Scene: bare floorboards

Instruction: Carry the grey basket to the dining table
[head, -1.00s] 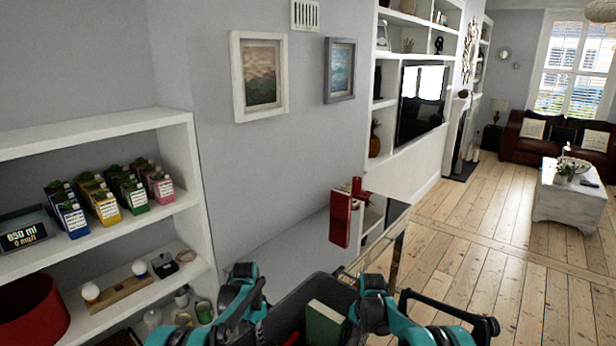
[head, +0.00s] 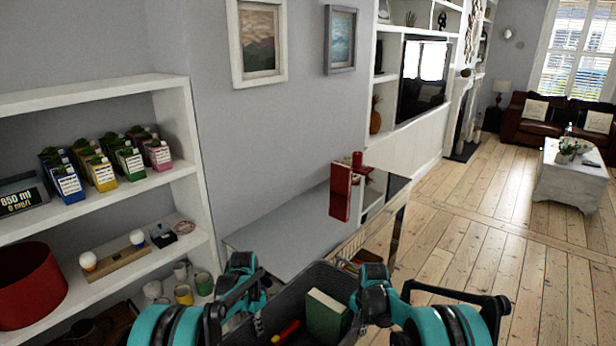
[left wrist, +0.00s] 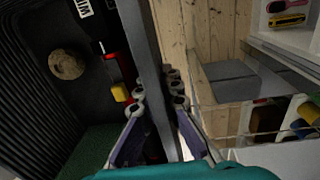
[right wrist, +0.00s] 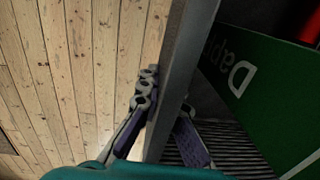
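The grey basket (head: 293,297) is at the bottom middle of the head view, between my two grippers. A green book (head: 325,312) stands in it, and a red and yellow item (head: 288,332) lies beside the book. My left gripper (head: 257,318) has its fingers on either side of the basket's rim (left wrist: 148,50), as the left wrist view shows. My right gripper (head: 358,306) likewise grips the opposite rim (right wrist: 184,60) in the right wrist view. A round brown item (left wrist: 67,65) also lies in the basket. I cannot identify a dining table in view.
A white shelf (head: 95,101) with cartons and mugs stands close on the left. A grey-topped cabinet (head: 285,235) with a red object (head: 343,195) stands just ahead along the wall. Open floorboards (head: 465,245) lie to the right, with a whitish low table (head: 575,185) and brown sofa (head: 555,115) beyond.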

